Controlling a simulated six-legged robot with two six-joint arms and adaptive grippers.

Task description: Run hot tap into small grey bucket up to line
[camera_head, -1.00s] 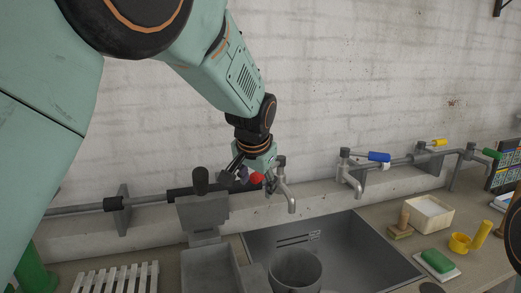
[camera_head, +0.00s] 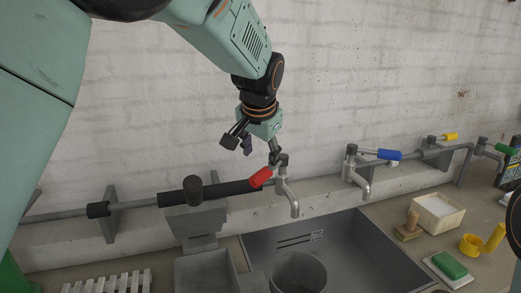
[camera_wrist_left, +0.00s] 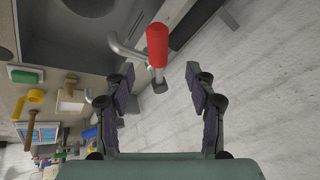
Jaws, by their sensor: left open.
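The red-handled tap (camera_head: 287,189) stands at the sink's left part; its red lever (camera_head: 261,177) angles down to the left. No water shows at its spout. The small grey bucket (camera_head: 298,272) stands upright in the sink below the spout, cut off by the bottom edge; no line shows on it. My left gripper (camera_head: 252,148) is open and empty, just above the red lever. In the left wrist view the red lever (camera_wrist_left: 157,45) lies beyond and between the spread fingers (camera_wrist_left: 158,85), apart from them. My right gripper is not in view.
A blue-lever tap (camera_head: 360,170) stands to the right, with yellow (camera_head: 449,136) and green (camera_head: 506,149) levers beyond. A green sponge (camera_head: 450,265), brush (camera_head: 409,227) and white tub (camera_head: 438,215) sit right of the sink (camera_head: 352,240). A pipe runs along the wall behind.

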